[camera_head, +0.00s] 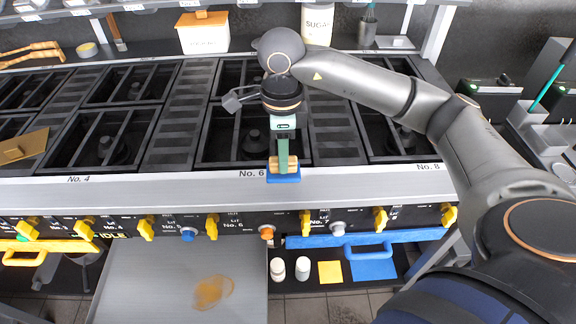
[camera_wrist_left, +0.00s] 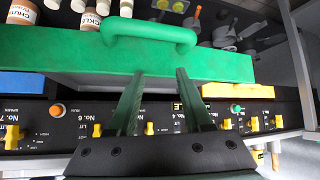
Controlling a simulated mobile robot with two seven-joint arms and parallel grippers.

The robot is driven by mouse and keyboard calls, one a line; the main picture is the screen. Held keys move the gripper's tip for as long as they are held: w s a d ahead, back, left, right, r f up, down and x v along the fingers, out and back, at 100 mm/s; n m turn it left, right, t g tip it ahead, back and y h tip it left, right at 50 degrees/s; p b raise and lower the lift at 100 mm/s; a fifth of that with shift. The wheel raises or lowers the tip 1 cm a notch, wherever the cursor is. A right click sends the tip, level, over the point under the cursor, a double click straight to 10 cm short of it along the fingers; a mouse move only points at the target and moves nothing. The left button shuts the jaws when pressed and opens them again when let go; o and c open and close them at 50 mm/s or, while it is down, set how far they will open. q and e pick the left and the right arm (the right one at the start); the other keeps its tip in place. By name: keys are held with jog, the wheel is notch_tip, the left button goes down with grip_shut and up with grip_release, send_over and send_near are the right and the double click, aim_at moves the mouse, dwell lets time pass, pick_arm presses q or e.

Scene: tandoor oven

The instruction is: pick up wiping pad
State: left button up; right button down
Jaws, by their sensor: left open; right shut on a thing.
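The wiping pad (camera_head: 284,179) has a blue base and a pale wooden handle. It is at the front edge of the stove top, just right of the No. 6 label, in the head view. My right gripper (camera_head: 283,162) points down from above and is shut on the pad's handle. I cannot tell if the base touches the steel ledge. My left gripper (camera_wrist_left: 167,76) shows in the left wrist view, open and empty. It is in front of a green panel with a green handle (camera_wrist_left: 148,36). The left gripper is outside the head view.
The burner grates (camera_head: 125,85) spread behind the ledge. A tan pad with a wooden block (camera_head: 22,146) lies on the left grate. An orange-brown stain (camera_head: 212,291) marks a grey metal panel (camera_head: 140,270) below. Yellow knobs (camera_head: 306,222) line the front. A blue handle (camera_head: 368,250) sticks out lower right.

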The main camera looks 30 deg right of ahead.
jog(key=a+r, duration=0.4)
jog(key=shift+r, duration=0.3)
jog(key=a+r, duration=0.4)
jog(key=a, duration=0.5)
jog(key=shift+s, duration=0.15)
jog(key=c, duration=1.2)
grip_release()
jog(key=shift+c, duration=0.2)
grip_shut()
